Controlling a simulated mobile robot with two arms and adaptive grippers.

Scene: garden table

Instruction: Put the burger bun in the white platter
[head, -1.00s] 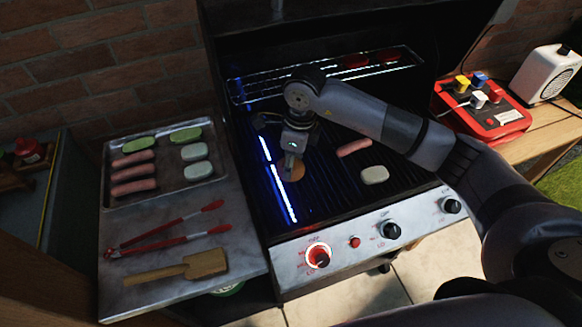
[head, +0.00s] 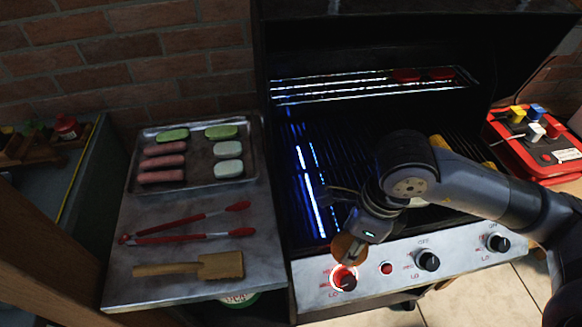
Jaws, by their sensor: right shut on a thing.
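My right gripper (head: 352,240) is shut on the round brown burger bun (head: 346,250). It holds the bun by the grill's front edge, above or in front of the lit red-ringed knob. The gripper points down and hides part of the bun. I see no white platter in the head view. My left gripper is not in view.
The open grill (head: 312,165) has a wire rack (head: 370,88) with red pieces at the back. A red case (head: 535,145) stands right.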

